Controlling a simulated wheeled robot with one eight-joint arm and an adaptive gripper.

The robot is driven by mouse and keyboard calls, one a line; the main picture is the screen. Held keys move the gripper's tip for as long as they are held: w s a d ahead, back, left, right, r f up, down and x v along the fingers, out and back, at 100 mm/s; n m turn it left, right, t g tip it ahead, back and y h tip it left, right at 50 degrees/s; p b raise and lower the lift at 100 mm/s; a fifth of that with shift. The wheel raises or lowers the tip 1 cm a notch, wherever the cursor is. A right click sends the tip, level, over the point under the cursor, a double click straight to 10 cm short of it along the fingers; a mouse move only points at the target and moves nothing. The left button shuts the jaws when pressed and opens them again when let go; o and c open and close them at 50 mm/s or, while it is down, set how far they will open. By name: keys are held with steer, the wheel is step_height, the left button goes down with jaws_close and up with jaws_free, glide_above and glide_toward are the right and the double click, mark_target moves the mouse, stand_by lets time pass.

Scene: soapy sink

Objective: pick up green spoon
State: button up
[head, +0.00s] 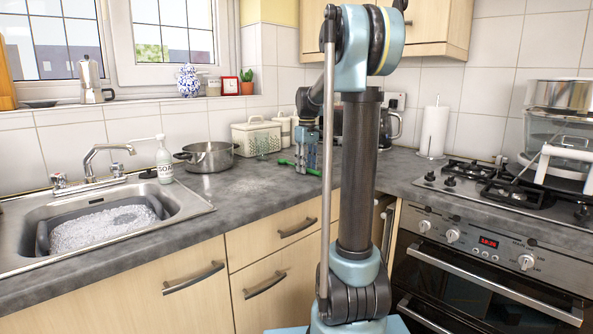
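The green spoon (286,162) lies on the grey worktop, left of my arm's column in the picture, near the back corner. My gripper (305,168) points down right at the spoon, low over the worktop. The gripper hides the middle of the spoon, and green shows on both sides of it. It is too small here to tell whether the fingers are closed on the spoon or only around it.
A steel pot (207,158), a clear glass (262,148) and a cream bread bin (256,134) stand left of the gripper. A kettle (390,128) and paper roll (433,131) stand right. The sink (190,205) holds suds; the front worktop (245,190) is clear.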

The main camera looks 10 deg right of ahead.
jaws_close()
steer(key=shift+r, duration=0.1)
